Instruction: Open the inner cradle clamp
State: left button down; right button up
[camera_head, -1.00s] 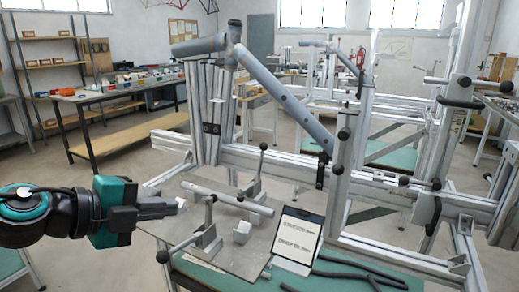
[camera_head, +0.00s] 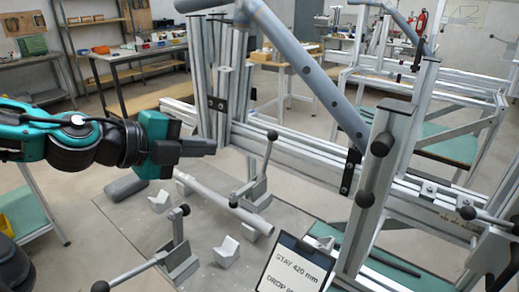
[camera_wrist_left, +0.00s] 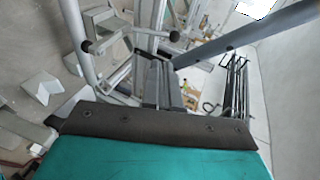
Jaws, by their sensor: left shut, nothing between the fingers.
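Two cradle clamps stand on a grey metal plate (camera_head: 130,228); I cannot tell which is the inner one. The farther clamp (camera_head: 254,190) has a lever with a black ball knob pointing up. The nearer clamp (camera_head: 178,258) has a short upright knob and a rod running to the lower left. A grey tube (camera_head: 222,204) lies between them, near white V-blocks (camera_head: 227,252). My left gripper (camera_head: 212,147) is shut and empty, above and left of the farther clamp, apart from it. The left wrist view shows a V-block (camera_wrist_left: 42,86) and a ball knob (camera_wrist_left: 87,46). My right gripper is out of view.
A metal frame with a sloping blue-grey tube (camera_head: 305,80) rises behind the clamps. A vertical aluminium post (camera_head: 375,190) stands to the right. A printed card (camera_head: 290,268) stands at the front. Shelves and benches are far back.

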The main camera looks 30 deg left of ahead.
pick_arm(q)
jog(key=w+f+b, duration=0.1)
send_near(268, 154)
jog(key=b+x, duration=0.2)
jog(key=x, duration=0.4)
jog(key=shift+w+r, duration=0.25)
jog(key=shift+w, duration=0.25)
dwell(0.4)
